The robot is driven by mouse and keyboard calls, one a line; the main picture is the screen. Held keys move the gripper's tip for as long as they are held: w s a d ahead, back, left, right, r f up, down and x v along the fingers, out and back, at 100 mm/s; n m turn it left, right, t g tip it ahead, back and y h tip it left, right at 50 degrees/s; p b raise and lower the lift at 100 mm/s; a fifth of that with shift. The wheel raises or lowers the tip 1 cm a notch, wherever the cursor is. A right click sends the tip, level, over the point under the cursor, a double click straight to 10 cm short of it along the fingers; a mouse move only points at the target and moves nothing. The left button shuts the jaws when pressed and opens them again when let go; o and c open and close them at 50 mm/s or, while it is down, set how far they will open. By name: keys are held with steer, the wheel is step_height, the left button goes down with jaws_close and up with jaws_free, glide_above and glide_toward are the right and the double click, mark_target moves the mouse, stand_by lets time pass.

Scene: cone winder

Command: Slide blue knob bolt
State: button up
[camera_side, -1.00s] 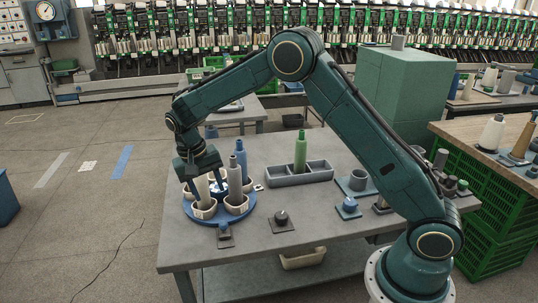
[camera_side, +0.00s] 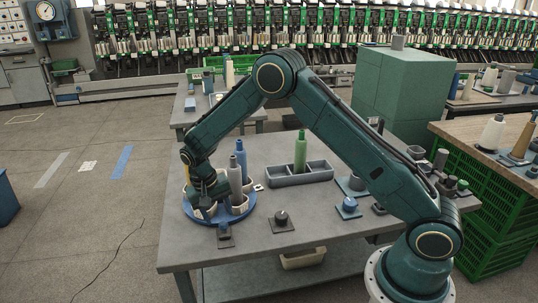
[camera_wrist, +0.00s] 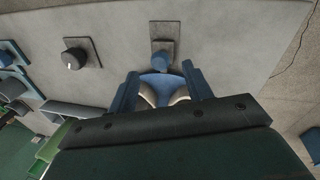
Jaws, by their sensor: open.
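A small blue knob (camera_side: 224,229) stands on a dark plate near the table's front left edge, in front of the round blue tray (camera_side: 249,217). In the wrist view the same blue knob (camera_wrist: 159,63) is on its dark plate (camera_wrist: 164,30), just beyond the fingers. My gripper (camera_side: 206,201) is low over the left side of the tray, behind and left of the knob, and not touching it. In the wrist view its two blue fingers stand apart (camera_wrist: 160,92), with the tray and cream cups seen between them. Nothing is held.
The tray carries cream cups and grey-blue bobbins (camera_side: 240,158) close to my gripper. A dark knob (camera_side: 281,217) on a plate and another blue knob (camera_side: 349,203) on a blue base stand to the right. A grey bin (camera_side: 290,180) holds a green bobbin (camera_side: 300,150).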

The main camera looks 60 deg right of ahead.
mark_target(222, 222)
steer(key=shift+s+d+f, duration=0.15)
steer(key=shift+d+f, duration=0.05)
steer(key=shift+f, duration=0.9)
steer(key=shift+s+d+f, duration=0.1)
steer(key=shift+d+f, duration=0.05)
steer(key=shift+f, duration=0.95)
